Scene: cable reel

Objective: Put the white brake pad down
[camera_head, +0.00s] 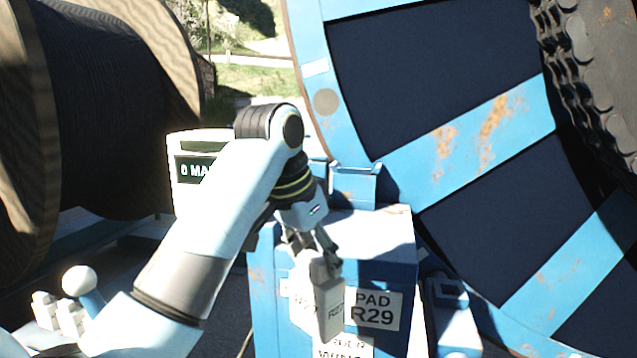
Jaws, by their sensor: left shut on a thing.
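A white brake pad (329,306), marked with small lettering, is held in my left gripper (322,262). My left gripper points down and is shut on the pad's upper end. The pad hangs in front of a blue rust-stained box (395,240) with a white label reading PAD R29 (374,311). The pad covers part of that label. I cannot tell whether the pad touches the box. My right gripper is not in view.
A large blue reel frame (470,150) with dark panels and a chain fills the right side. A wooden cable drum (110,110) stands at the left. A white panel with a dark display (187,170) is partly behind my left arm. A white ball-topped lever (79,281) is at lower left.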

